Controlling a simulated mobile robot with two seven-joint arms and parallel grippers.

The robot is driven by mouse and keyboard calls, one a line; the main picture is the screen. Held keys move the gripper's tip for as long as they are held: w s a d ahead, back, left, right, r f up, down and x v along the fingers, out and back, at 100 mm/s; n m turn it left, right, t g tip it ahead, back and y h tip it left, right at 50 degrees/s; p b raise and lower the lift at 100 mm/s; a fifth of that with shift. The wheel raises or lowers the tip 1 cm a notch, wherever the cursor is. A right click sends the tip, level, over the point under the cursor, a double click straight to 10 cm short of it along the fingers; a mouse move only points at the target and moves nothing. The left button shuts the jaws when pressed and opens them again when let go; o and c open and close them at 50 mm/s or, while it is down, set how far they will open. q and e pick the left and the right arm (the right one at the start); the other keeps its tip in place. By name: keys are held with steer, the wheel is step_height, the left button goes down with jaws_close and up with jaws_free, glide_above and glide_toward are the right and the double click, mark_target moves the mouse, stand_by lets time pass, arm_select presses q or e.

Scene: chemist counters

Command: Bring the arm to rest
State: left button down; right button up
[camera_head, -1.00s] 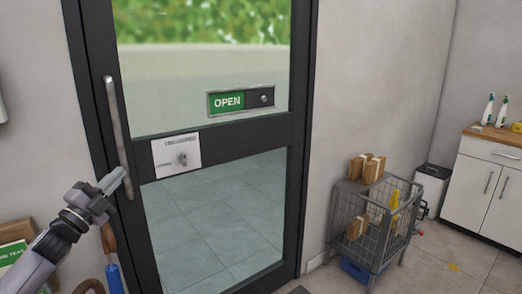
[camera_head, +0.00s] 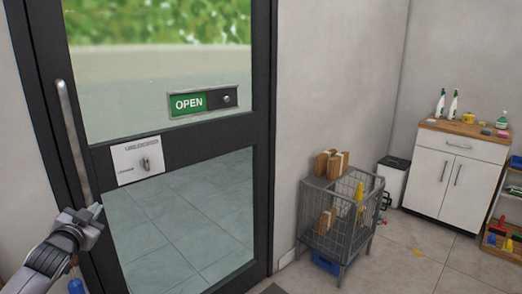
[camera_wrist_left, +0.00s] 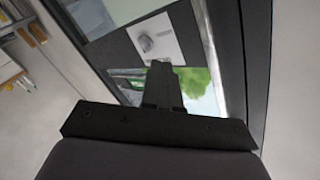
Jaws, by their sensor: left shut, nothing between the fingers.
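My left gripper (camera_head: 97,211) is at the lower left of the head view, in front of the door's dark frame, near the lower end of the long door handle (camera_head: 73,140). Its fingers are shut with nothing between them. I cannot tell the exact gap to the handle. My right arm is not in view.
A bin (camera_head: 393,183) and white cabinet (camera_head: 455,180) stand farther right. Floor before the cabinet is mostly clear.

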arm_select(q)
steer(key=s+d+f+g+h, duration=0.2)
steer(key=s+d+f, duration=0.4)
steer(key=d+f, duration=0.3)
steer(key=s+d+f+g+h, duration=0.1)
steer(key=s+d+f+h, duration=0.1)
steer(key=s+d+f, duration=0.7)
steer(key=s+d+f+n+g+h, duration=0.1)
steer(key=s+d+f, duration=0.3)
steer(key=s, duration=0.5)
steer(key=s+d+f+n+g, duration=0.1)
steer(key=s+d+f+g, duration=0.1)
steer(key=s+d+f, duration=0.3)
steer(key=s, duration=0.4)
steer(key=shift+d+f+h, duration=0.2)
steer(key=shift+f+h, duration=0.2)
steer(key=shift+s, duration=0.1)
